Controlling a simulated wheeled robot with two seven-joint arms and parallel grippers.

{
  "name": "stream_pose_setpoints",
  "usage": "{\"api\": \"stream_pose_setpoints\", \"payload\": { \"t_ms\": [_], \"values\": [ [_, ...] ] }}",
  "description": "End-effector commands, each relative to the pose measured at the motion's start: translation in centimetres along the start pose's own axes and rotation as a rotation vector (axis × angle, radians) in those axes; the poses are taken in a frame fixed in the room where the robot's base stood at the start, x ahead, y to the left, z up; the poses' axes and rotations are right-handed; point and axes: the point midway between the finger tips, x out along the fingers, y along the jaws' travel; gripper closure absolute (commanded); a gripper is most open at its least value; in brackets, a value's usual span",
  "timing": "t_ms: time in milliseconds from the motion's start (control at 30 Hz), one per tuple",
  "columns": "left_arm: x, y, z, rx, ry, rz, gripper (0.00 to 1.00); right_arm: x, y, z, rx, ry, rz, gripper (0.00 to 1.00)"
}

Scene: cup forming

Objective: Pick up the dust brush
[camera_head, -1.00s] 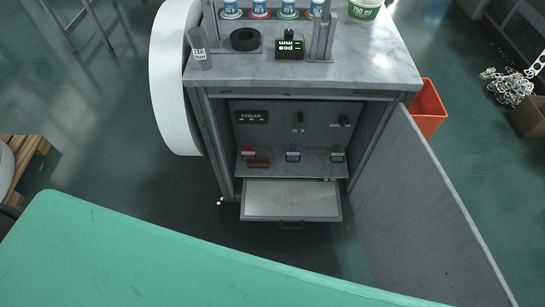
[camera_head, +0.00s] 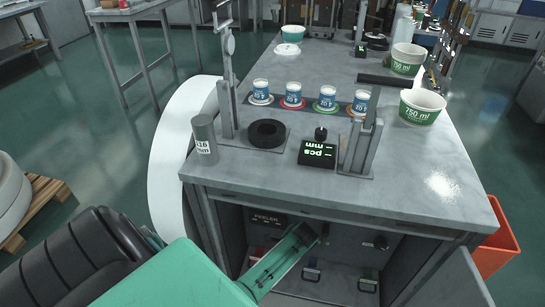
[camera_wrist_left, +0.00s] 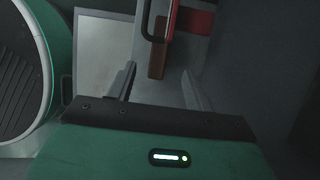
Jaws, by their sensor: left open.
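A small brown bar (camera_wrist_left: 157,60), which looks like the dust brush, shows in the left wrist view beside a red block (camera_wrist_left: 192,30). Its bristles cannot be made out. My left gripper (camera_wrist_left: 158,72) is open and empty, its two fingers on either side of the bar's near end, apart from it as far as I can tell. In the head view my green left arm (camera_head: 280,262) reaches into the cabinet under the counter and hides the bar. My right gripper is not in view.
A dark bent handle (camera_wrist_left: 147,22) stands beside the bar. A pale drawer panel (camera_wrist_left: 103,55) lies to the left. The grey counter (camera_head: 440,185) above carries cups, a black ring (camera_head: 267,133) and a display (camera_head: 318,153). An orange bin (camera_head: 497,250) stands at the right.

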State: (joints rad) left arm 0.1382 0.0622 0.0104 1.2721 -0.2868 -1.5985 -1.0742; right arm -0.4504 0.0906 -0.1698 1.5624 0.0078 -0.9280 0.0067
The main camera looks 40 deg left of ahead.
Motion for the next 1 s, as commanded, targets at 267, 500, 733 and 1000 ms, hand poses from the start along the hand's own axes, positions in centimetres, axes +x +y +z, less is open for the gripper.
{"api": "stream_pose_setpoints", "payload": {
  "t_ms": [267, 500, 733, 1000],
  "values": [
    [4.8, 0.0, -0.1, -0.001, 0.000, 0.000, 0.47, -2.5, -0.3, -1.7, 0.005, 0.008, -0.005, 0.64],
    [6.6, 0.1, -0.1, -0.002, 0.000, 0.001, 0.47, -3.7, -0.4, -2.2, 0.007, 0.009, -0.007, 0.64],
    [9.7, 0.1, -0.1, -0.002, 0.000, 0.000, 0.47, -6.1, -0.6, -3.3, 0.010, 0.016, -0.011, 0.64],
    [10.5, 0.0, 0.0, -0.002, 0.001, -0.002, 0.47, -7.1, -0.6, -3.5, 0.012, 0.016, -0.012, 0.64]
  ]
}}
